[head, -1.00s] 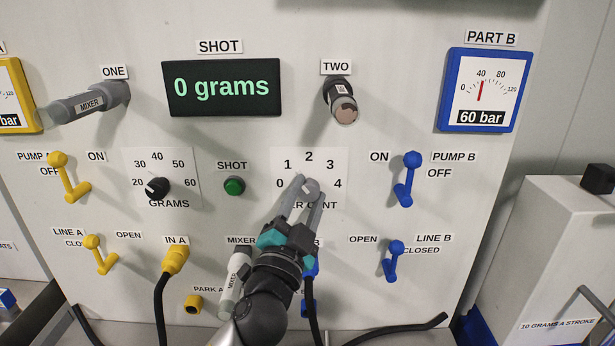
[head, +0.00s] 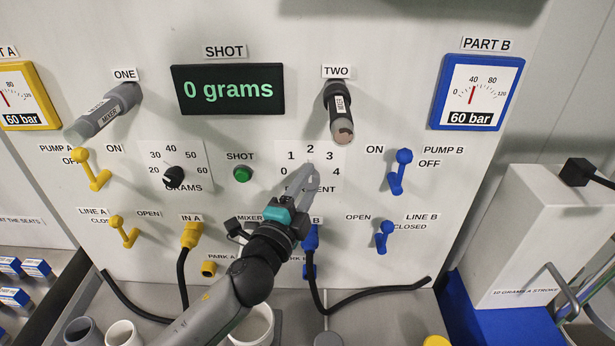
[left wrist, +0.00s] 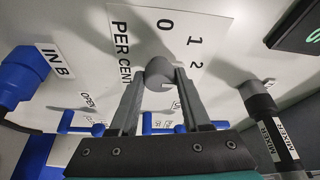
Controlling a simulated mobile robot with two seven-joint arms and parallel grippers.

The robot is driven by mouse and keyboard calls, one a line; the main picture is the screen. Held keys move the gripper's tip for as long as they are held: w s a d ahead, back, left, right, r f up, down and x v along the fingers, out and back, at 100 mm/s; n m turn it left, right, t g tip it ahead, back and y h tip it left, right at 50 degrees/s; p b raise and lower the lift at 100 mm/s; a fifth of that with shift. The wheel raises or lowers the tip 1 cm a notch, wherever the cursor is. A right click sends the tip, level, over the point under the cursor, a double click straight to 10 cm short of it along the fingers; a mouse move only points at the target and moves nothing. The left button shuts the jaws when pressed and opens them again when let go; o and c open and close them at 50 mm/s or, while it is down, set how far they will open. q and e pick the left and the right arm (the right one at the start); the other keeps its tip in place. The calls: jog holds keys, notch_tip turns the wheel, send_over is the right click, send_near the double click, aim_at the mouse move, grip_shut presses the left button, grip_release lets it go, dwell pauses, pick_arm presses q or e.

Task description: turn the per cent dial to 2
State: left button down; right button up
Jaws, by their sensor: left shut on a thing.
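The per cent dial's plate (head: 325,155) is on the panel, with its numbers 0 to 4 showing in the head view. My left gripper (head: 308,168) reaches up to it and largely hides its knob there. In the left wrist view the grey knob (left wrist: 159,70) sits between the two fingertips of my left gripper (left wrist: 160,78), which is shut on it. A small pale mark shows at the knob's lower right edge; I cannot tell surely which number it points at. My right gripper is not in view.
The grams dial (head: 174,177) and green shot button (head: 242,174) are to the left. Blue levers (head: 398,172) stand to the right, and mixer two (head: 340,112) sticks out above the plate. The display (head: 228,89) reads 0 grams. Cables hang below.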

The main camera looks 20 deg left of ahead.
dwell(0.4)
pick_arm(q)
jog(key=shift+c, duration=1.9)
grip_release()
jog(key=shift+s, duration=0.1)
jog(key=s+a+f+b, duration=0.1)
jog(key=s+b, duration=0.3)
jog(key=s, duration=1.1)
jog(key=shift+a, duration=0.3)
jog(key=shift+f, duration=0.1)
